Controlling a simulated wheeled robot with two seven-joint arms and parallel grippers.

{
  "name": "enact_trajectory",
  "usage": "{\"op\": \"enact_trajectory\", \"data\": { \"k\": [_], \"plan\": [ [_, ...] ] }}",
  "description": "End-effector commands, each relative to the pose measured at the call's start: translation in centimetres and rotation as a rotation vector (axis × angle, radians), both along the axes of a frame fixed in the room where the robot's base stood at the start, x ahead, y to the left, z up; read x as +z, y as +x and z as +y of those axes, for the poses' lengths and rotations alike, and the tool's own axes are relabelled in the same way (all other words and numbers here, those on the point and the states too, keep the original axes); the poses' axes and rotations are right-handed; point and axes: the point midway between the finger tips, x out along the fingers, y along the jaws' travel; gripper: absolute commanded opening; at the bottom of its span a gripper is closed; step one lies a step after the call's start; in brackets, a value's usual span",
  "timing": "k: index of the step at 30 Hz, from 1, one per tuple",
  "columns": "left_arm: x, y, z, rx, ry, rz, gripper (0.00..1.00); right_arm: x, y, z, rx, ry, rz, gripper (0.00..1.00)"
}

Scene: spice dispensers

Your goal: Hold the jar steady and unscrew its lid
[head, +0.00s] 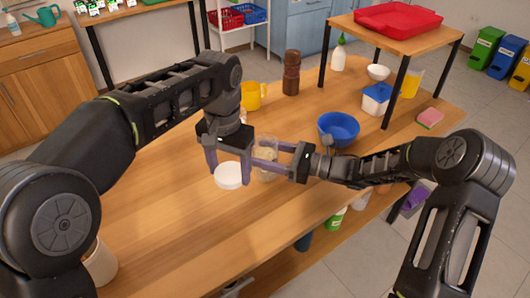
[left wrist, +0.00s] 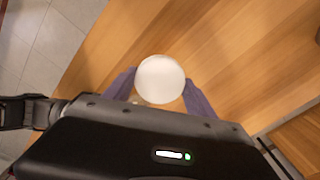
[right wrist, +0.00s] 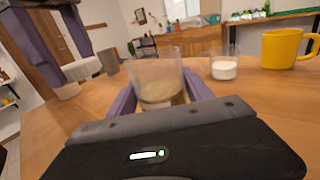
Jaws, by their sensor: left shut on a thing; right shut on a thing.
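The clear jar (head: 266,160) holds something beige and stands upright on the wooden table. My right gripper (head: 268,158) is shut on its sides; in the right wrist view the jar (right wrist: 158,82) has an open, uncovered top. The round white lid (head: 228,175) is off the jar, to its left in the head view. My left gripper (head: 229,168) is shut on the lid, which fills the space between the fingers in the left wrist view (left wrist: 160,79). In the right wrist view the lid (right wrist: 82,69) hangs above the table, apart from the jar.
A yellow mug (head: 253,96), a brown bottle (head: 291,73) and a blue bowl (head: 338,129) stand behind the jar. A glass with white contents (right wrist: 223,66) stands beyond it.

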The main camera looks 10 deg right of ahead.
Motion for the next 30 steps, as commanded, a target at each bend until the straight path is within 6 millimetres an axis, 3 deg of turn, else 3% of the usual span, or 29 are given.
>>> {"op": "enact_trajectory", "data": {
  "k": [12,13,21,30],
  "plan": [
    [-0.54,0.0,0.0,0.0,0.0,0.0,0.16,-0.41,0.0,0.02,0.001,0.0,-0.002,0.0],
    [-0.5,0.0,0.0,0.0,0.0,0.0,0.16,-0.42,-0.01,0.0,0.0,-0.001,-0.001,0.6],
    [-0.37,0.0,0.0,0.0,0.0,0.0,0.16,-0.31,-0.01,0.01,0.0,-0.001,-0.001,0.81],
    [-0.13,0.0,0.0,0.0,0.0,0.0,0.16,-0.15,-0.01,0.0,0.0,0.0,0.0,0.81]
  ]
}}
